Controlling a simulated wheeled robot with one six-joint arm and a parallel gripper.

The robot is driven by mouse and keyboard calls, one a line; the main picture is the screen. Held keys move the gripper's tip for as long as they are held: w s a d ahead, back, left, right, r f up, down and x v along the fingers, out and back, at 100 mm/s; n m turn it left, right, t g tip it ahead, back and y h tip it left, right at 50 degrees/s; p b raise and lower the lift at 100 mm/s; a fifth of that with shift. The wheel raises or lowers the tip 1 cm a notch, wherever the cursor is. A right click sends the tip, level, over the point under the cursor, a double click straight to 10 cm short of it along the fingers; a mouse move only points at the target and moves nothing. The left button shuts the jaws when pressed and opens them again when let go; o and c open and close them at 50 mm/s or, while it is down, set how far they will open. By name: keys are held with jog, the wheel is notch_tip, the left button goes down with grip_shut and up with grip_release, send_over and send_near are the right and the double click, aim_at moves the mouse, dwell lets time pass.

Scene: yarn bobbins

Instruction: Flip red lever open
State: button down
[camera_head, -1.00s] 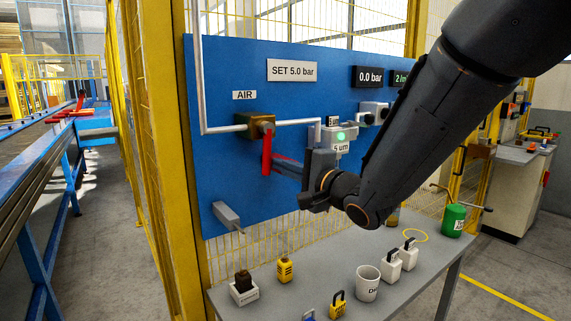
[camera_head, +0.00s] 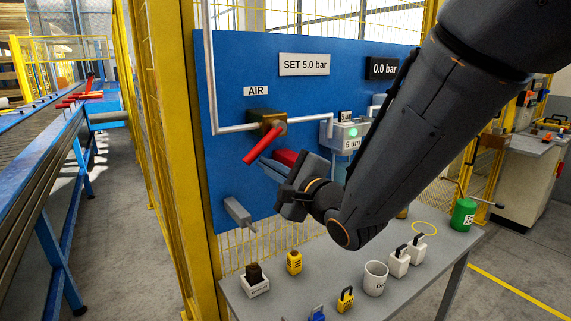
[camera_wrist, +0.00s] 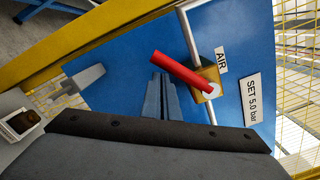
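The red lever (camera_head: 264,145) sits on the brass valve (camera_head: 268,120) under the AIR sign on the blue panel. It slants down to the left from its pivot. The lever also shows in the wrist view (camera_wrist: 182,72), just beyond my fingertips. My gripper (camera_head: 262,164) is just below and right of the lever. In the wrist view its two fingers (camera_wrist: 160,78) lie side by side, shut, with nothing visible between them. I cannot tell whether the fingertips touch the lever.
A red block (camera_head: 285,157) shows behind my fingers. A grey fitting (camera_head: 238,213) juts from the panel at lower left. The table (camera_head: 330,290) below holds a mug (camera_head: 375,279) and several padlocks. A yellow post (camera_head: 172,130) stands left of the panel.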

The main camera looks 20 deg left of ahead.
jog(key=shift+s+a+r+p, duration=0.2)
jog(key=shift+s+a+r, duration=0.2)
jog(key=shift+s+r, duration=0.35)
jog(key=shift+s+a+r+p, duration=0.2)
jog(key=shift+s+a+r, duration=0.25)
jog(key=shift+r, duration=0.4)
jog(key=shift+s+r, duration=0.3)
jog(key=shift+r, duration=0.55)
jog(key=shift+a+r, duration=0.1)
jog(key=shift+r, duration=0.25)
jog(key=p, duration=0.1)
send_near(256, 154)
jog(key=s+r, duration=0.1)
jog(key=s+d+r, duration=0.1)
jog(key=s, duration=0.1)
